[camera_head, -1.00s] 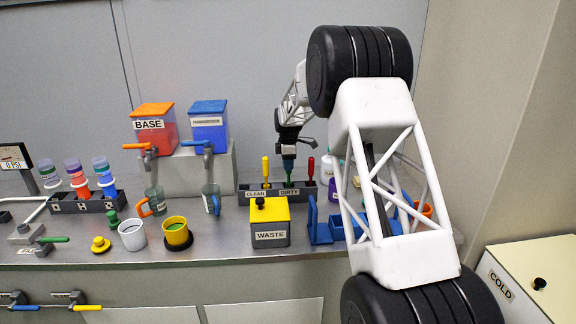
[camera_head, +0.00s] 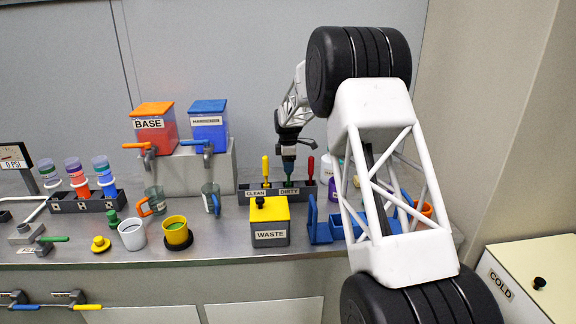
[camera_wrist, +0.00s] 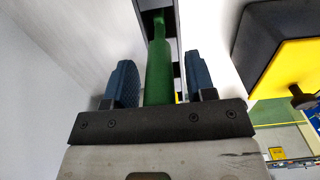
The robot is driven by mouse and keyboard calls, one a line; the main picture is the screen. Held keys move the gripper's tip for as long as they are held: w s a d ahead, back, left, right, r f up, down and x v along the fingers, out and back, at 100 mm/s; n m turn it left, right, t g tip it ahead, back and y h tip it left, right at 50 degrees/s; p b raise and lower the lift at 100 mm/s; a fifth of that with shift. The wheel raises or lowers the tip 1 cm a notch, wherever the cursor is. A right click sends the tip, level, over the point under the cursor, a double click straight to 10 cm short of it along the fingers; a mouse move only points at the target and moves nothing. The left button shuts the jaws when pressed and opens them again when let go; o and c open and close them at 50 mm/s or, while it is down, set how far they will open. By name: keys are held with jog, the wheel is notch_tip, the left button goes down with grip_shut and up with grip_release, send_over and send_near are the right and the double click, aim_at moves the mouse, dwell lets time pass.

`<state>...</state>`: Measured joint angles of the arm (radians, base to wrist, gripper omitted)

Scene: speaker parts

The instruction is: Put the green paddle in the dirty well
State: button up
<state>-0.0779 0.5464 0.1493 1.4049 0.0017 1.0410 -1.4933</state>
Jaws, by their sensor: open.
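The rack (camera_head: 256,196) labelled CLEAN and DIRTY stands at the back of the bench, behind the waste box. The green paddle (camera_wrist: 160,62) stands in the rack; in the wrist view its handle lies between my two blue finger pads without visible contact. In the head view only a little of it shows below my gripper (camera_head: 289,170), which is over the middle of the rack near the DIRTY label. My gripper (camera_wrist: 160,85) is open around the handle. Which well the paddle's lower end is in is hard to tell.
A yellow paddle (camera_head: 265,168) and a red paddle (camera_head: 310,169) stand in the rack on either side of the gripper. The yellow-lidded waste box (camera_head: 269,236) is in front. A blue tray (camera_head: 318,232) is to its right. Cups (camera_head: 131,236) stand to the left.

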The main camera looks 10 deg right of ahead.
jog(key=shift+r, duration=0.1)
notch_tip(320, 180, up, 12)
jog(key=shift+r, duration=0.1)
dwell(0.6)
dwell(0.4)
jog(key=shift+s+d+r, duration=0.1)
jog(key=shift+s+r, duration=0.15)
jog(key=shift+s, duration=0.15)
jog(key=s+d+r+m, duration=0.2)
jog(key=s+r+m, duration=0.15)
jog(key=s, duration=0.65)
jog(key=s+d+r+m+t, duration=0.15)
jog(key=s+r, duration=0.25)
jog(key=s, duration=0.6)
jog(key=s+d+r+m, duration=0.2)
jog(key=s+r+m, duration=0.15)
jog(key=s, duration=0.65)
jog(key=s+f+m, duration=0.3)
jog(key=s, duration=1)
jog(key=s+d+f+m, duration=0.1)
jog(key=s+f+m, duration=0.2)
jog(key=s, duration=0.9)
jog(key=s+d+f+m+t, duration=0.1)
jog(key=s+f+m, duration=0.2)
jog(key=s, duration=1)
jog(key=shift+s+d+m, duration=0.2)
jog(key=shift+s+m, duration=0.15)
